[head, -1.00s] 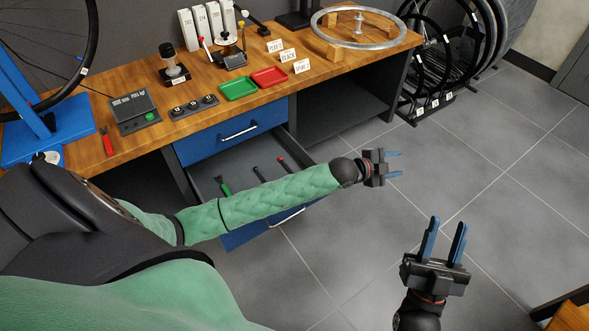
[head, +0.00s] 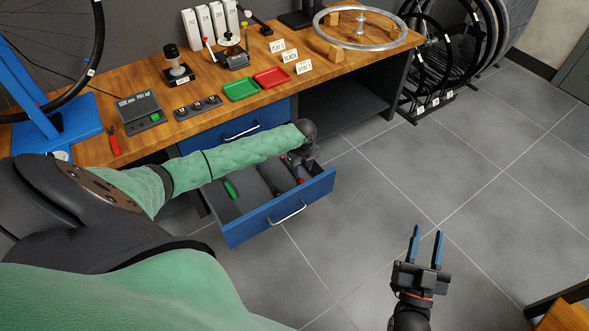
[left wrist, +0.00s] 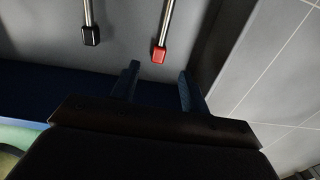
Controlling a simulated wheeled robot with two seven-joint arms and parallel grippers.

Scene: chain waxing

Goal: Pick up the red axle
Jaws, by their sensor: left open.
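The red axle (left wrist: 161,30), a silver rod with a red end cap, lies in the open drawer (head: 262,222). In the left wrist view its red cap is just beyond my open left fingers (left wrist: 158,72), roughly centred between them but not clasped. A rod with a black cap (left wrist: 90,30) lies parallel to its left. In the head view only a red end (head: 300,181) shows, below my left wrist; my arm hides most of the rest. A green-handled item (head: 230,189) lies at the drawer's left. My right gripper (head: 428,232) is open and empty over the floor.
The drawer front with its handle (head: 287,213) rises near my left gripper. Above is the wooden workbench (head: 210,130) with green (head: 241,90) and red (head: 271,77) trays and a wheel rim (head: 405,37).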

